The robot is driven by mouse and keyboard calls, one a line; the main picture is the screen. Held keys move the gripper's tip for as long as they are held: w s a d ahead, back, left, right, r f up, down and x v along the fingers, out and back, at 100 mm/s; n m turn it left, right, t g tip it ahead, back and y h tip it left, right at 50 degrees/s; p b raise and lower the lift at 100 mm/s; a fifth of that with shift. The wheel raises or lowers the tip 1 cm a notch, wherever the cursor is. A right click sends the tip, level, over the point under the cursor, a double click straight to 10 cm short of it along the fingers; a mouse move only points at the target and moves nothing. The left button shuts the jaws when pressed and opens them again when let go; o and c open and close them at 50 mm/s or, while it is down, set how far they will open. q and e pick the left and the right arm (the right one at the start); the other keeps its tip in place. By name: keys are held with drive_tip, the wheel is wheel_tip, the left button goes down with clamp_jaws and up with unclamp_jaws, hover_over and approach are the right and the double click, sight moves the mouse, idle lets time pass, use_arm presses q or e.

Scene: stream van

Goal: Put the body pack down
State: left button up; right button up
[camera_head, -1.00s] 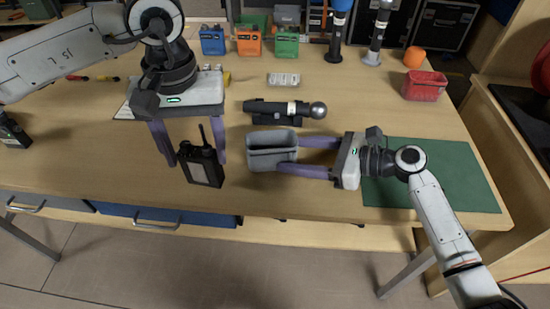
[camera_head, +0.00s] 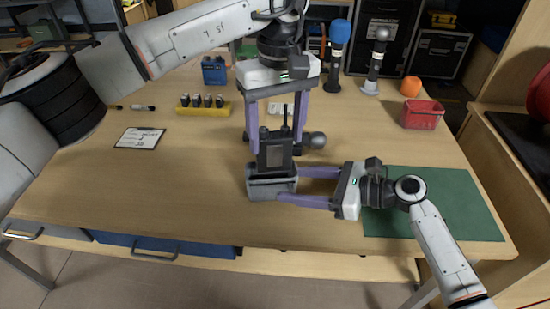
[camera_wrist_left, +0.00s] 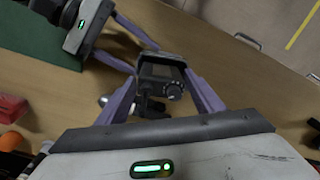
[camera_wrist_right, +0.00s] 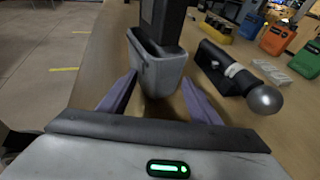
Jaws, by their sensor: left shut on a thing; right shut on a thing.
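The black body pack (camera_head: 275,157), with a short antenna, is upright between the fingers of my left gripper (camera_head: 276,145), which is shut on it. It stands over the grey bin (camera_head: 272,189). In the right wrist view the pack (camera_wrist_right: 162,20) seems to have its lower end in the bin's mouth; how deep I cannot tell. My right gripper (camera_head: 290,184) is shut on the bin from the right, and its fingers also flank the bin (camera_wrist_right: 158,76) in the right wrist view. The left wrist view shows the pack's knobbed top (camera_wrist_left: 165,88).
A black microphone (camera_wrist_right: 228,70) with a silver ball head lies behind the bin. A green mat (camera_head: 430,180) is at the right, a red bin (camera_head: 423,115) beyond it. A yellow holder (camera_head: 203,110) and clipboard (camera_head: 140,138) are at the left. The front-left tabletop is clear.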

use_arm(q)
hover_over(275, 171)
drive_tip(key=shift+w+d+f, duration=0.1)
drive_tip(key=shift+w+f, duration=0.05)
drive_tip(key=shift+f, duration=1.05)
drive_tip(key=shift+w+f, duration=0.15)
drive_tip(key=shift+f, duration=1.05)
drive_tip(key=shift+f, duration=0.1)
drive_tip(key=shift+f, duration=0.5)
drive_tip(key=o, duration=1.7)
drive_tip(key=shift+c, duration=0.2)
wheel_tip(275, 171, up, 13)
drive_tip(key=shift+d+r, duration=0.1)
drive_tip(key=shift+d, duration=0.05)
use_arm(e)
drive_tip(key=o, duration=0.9)
drive_tip(key=shift+c, duration=0.2)
